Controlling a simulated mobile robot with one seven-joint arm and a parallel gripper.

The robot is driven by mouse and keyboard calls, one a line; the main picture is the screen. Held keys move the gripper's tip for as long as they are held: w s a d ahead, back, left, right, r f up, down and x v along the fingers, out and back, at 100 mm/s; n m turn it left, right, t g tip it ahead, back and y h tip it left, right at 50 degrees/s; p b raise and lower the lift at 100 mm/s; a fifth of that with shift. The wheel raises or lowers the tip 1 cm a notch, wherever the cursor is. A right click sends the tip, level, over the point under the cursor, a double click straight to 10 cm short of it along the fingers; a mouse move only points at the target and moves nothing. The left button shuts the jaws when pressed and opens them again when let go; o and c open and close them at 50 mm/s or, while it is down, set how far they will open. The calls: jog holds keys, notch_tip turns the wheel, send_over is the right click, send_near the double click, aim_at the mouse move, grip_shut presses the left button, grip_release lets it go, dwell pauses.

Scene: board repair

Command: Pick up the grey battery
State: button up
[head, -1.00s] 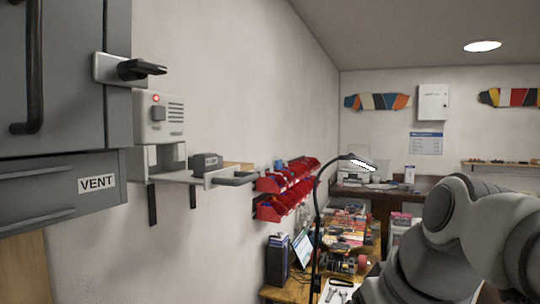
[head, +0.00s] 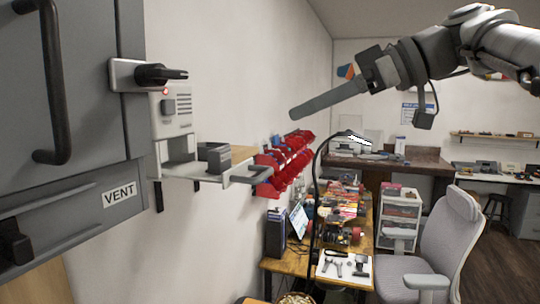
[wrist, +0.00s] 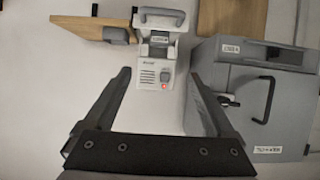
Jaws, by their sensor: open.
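The grey battery (head: 215,157) looks like a small dark grey block beside the white wall unit, at the near end of a wooden shelf. A grey block that appears to be it shows at the shelf's edge in the upside-down wrist view (wrist: 116,36). My gripper (head: 294,113) is raised to the right of the battery and above it, well apart, with its fingers pointing left toward the wall. In the wrist view my gripper (wrist: 160,76) is open, with nothing between its fingers.
The white wall unit (head: 172,122) has a red light and a handled tray. A grey cabinet (head: 85,120) marked VENT stands at the left. Red bins (head: 285,165), a cluttered bench and a chair (head: 440,235) stand beyond. The air between gripper and shelf looks clear.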

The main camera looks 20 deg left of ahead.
jog(key=p, duration=0.2)
send_near(221, 149)
jog(key=x, duration=0.3)
jog(key=p+x, duration=0.2)
jog(key=x, duration=0.3)
jog(key=shift+w, duration=0.1)
grip_shut()
